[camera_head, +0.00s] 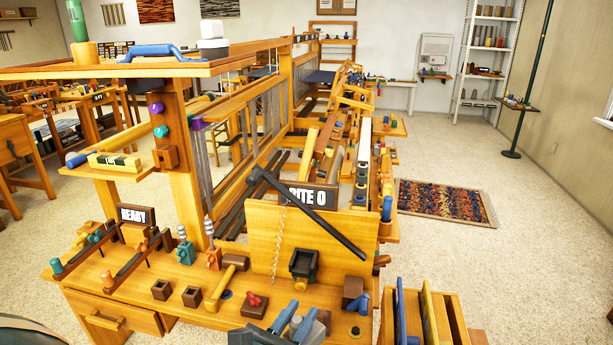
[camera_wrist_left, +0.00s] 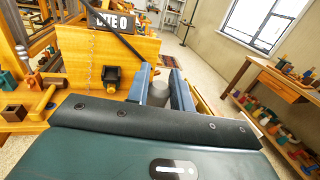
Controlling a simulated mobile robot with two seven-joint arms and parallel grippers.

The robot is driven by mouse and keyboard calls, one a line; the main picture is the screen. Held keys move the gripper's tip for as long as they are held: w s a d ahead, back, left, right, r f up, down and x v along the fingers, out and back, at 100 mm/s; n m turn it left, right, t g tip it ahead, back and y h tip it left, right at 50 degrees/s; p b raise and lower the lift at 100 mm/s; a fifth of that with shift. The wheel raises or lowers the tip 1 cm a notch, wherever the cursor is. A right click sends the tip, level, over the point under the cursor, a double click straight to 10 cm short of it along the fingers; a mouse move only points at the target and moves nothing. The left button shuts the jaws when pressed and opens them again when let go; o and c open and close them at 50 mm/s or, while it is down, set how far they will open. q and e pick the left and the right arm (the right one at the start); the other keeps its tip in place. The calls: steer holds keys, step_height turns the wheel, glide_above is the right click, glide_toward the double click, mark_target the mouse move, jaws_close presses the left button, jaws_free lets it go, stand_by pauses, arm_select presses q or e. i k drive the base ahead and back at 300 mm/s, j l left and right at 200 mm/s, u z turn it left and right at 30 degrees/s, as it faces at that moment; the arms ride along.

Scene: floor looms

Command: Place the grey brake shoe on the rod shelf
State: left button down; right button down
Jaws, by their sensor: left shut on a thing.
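My left gripper (camera_head: 296,322) shows at the bottom edge of the head view, in front of the loom's front bench. Its two blue fingers also show in the left wrist view (camera_wrist_left: 162,88), shut on a grey rounded piece, which I take as the grey brake shoe (camera_wrist_left: 158,93). The fingers partly hide it. A small wooden shelf (camera_head: 98,172) on the left loom post carries a yellow-and-black rod-like piece and a blue-ended roller. No label marks the rod shelf, so I cannot tell whether this is it. My right gripper is not in view.
A wooden panel (camera_head: 342,235) with a dark slanted bar stands behind the bench. Wooden cups (camera_head: 161,290), a mallet (camera_head: 219,288) and a red-knobbed block (camera_head: 254,304) crowd the bench. Upright boards (camera_head: 430,315) stand at right. The floor beyond is open around a rug (camera_head: 445,203).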

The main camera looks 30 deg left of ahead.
mark_target(156, 278)
steer(key=k+j+u, duration=0.1)
steer(key=j, duration=0.2)
steer(key=k+j+u, duration=0.15)
steer(key=j, duration=0.15)
steer(key=j+u, duration=0.15)
steer(key=j, duration=0.3)
steer(key=i+j+u, duration=0.15)
steer(key=j, duration=0.3)
steer(key=i+j, duration=0.15)
steer(key=i, duration=0.2)
steer(key=i+j, duration=0.1)
steer(key=i, duration=0.25)
